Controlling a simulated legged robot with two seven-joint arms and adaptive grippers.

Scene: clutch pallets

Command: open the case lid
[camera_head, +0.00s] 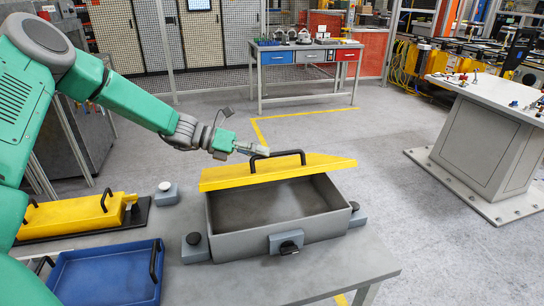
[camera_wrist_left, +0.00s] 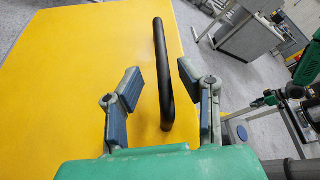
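The grey case (camera_head: 235,231) stands on the table with its inside showing and empty. Its yellow lid (camera_head: 230,177) is off the front opening and sits tilted over the rear part; it fills much of the left wrist view (camera_wrist_left: 75,80). A black bar handle (camera_head: 278,161) stands on the lid and also shows in the left wrist view (camera_wrist_left: 161,70). My left gripper (camera_head: 250,149) is at the handle's left end. In the left wrist view the two fingers (camera_wrist_left: 158,82) are apart, with the handle between them and gaps beside it. My right gripper is not in view.
A blue tray (camera_head: 105,276) and a yellow case-like part with a black handle (camera_head: 75,215) lie left on the table. Grey clamp blocks (camera_head: 195,247) flank the case, and a latch (camera_head: 288,243) is on its front.

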